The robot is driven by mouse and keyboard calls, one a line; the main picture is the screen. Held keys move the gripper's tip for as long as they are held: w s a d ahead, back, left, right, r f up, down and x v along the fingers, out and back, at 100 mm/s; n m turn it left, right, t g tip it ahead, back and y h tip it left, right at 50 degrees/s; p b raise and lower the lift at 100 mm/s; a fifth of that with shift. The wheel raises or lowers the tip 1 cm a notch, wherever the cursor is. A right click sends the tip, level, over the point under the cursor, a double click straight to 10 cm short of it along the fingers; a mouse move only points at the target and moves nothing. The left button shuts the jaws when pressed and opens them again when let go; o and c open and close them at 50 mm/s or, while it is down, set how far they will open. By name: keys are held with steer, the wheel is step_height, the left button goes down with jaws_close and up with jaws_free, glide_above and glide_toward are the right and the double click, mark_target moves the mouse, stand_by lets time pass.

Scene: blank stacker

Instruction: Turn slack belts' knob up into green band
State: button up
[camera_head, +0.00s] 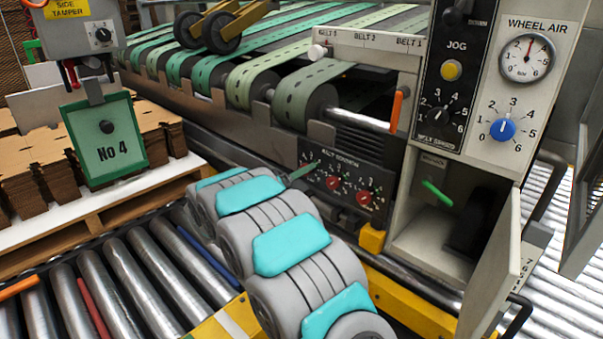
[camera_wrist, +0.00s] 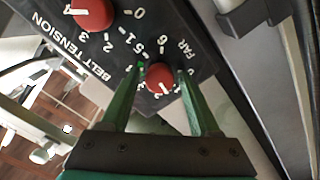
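The dark belt tension panel (camera_head: 345,172) is on the machine front, with two red knobs in the head view, a left one (camera_head: 333,183) and a right one (camera_head: 363,198). In the wrist view, my gripper (camera_wrist: 162,72) has its green fingers on either side of a red knob (camera_wrist: 160,77) near the word FAR. Narrow gaps seem to show beside the knob; contact is not clear. A small green mark (camera_wrist: 147,72) shows at its dial. Another red knob (camera_wrist: 92,13) is at the upper left. Pale green belts (camera_head: 252,82) run above; slackness is hard to judge.
A blue wheel air knob (camera_head: 502,129) and a yellow jog button (camera_head: 451,70) are on the right. Below them, a cabinet door (camera_head: 495,270) stands open. A roller conveyor (camera_head: 120,285) and stacked cardboard (camera_head: 150,130) are at left. A yellow rail (camera_head: 425,309) runs below the panel.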

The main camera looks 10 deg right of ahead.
jaws_close()
stand_by(0.5)
steer(key=shift+m+b, duration=5.6)
steer(key=shift+m, duration=7.1)
